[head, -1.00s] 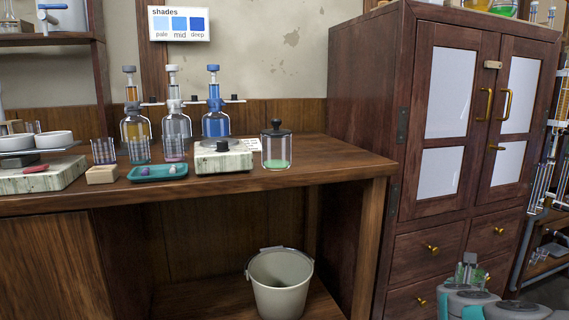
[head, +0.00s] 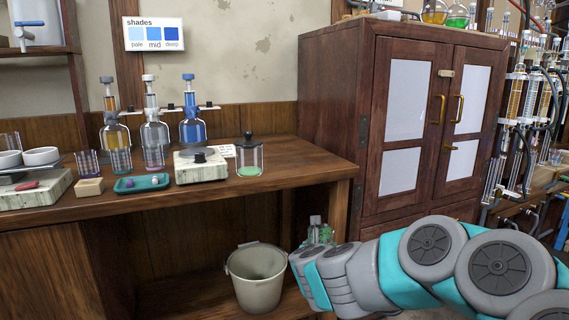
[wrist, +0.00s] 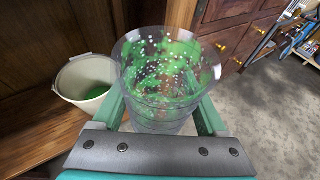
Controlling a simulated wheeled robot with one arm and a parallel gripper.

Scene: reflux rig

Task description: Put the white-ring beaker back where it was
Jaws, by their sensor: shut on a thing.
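In the wrist view my gripper (wrist: 160,112) is shut on a clear beaker (wrist: 165,75). Green matter and many white specks show in or through its glass; a white ring cannot be made out for sure. In the head view the held beaker (head: 318,231) shows small and partly hidden behind my arm, right of the bucket and below the bench top. My gripper's fingers are hidden there. Several small beakers stand on the bench, one of them with a purple tint (head: 87,164).
The wooden bench (head: 230,190) holds a pale block (head: 89,187), a teal tray (head: 128,186), a hotplate (head: 201,168) and a lidded jar (head: 249,160). The bucket (head: 257,287) stands below; green shows inside it in the wrist view (wrist: 97,92). A cabinet (head: 335,110) stands right.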

